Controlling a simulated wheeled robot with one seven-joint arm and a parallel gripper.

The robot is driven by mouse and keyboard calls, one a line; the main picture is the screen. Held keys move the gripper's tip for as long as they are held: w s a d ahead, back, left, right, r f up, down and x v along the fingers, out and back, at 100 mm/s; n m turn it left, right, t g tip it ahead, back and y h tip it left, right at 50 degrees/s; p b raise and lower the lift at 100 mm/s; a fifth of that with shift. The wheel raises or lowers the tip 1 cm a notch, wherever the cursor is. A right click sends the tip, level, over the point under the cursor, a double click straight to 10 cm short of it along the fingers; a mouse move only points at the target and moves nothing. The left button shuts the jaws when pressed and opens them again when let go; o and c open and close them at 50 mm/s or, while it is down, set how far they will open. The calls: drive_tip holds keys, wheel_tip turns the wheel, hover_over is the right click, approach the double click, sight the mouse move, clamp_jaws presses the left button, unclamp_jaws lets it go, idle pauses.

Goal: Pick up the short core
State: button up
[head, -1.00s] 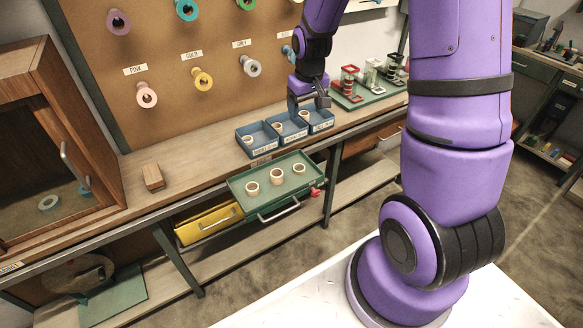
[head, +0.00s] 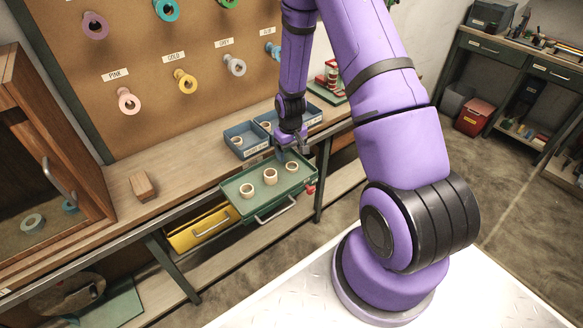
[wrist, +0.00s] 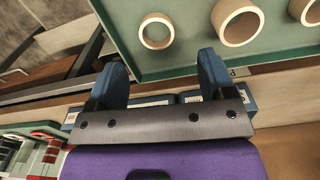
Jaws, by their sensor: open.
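Three pale ring-shaped cores stand in a row on a green tray (head: 230,186). The right core (head: 292,167) looks the lowest; it seems to be the left ring in the wrist view (wrist: 144,35). The middle core (head: 270,177) looks the tallest, and it also shows in the wrist view (wrist: 237,24). The left core (head: 247,190) is partly cut off at the wrist view's edge (wrist: 304,12). My gripper (head: 291,151) is open and empty, above the tray's back edge near the right core. In the wrist view its fingers (wrist: 160,70) are apart, short of the cores.
Blue labelled bins (head: 257,148) stand on the bench just behind the tray, close to my gripper. A yellow drawer (head: 203,228) is open below. A wooden block (head: 142,186) lies at left, beside a wooden cabinet (head: 60,130). Coloured rolls hang on the back board (head: 150,60).

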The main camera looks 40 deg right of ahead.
sight(292, 168)
drive_tip(key=shift+s+d+f, duration=0.1)
drive_tip(key=shift+f, duration=1.45)
drive_tip(key=shift+d+f, duration=0.1)
drive_tip(key=shift+f, duration=1.45)
drive_tip(key=c, duration=1)
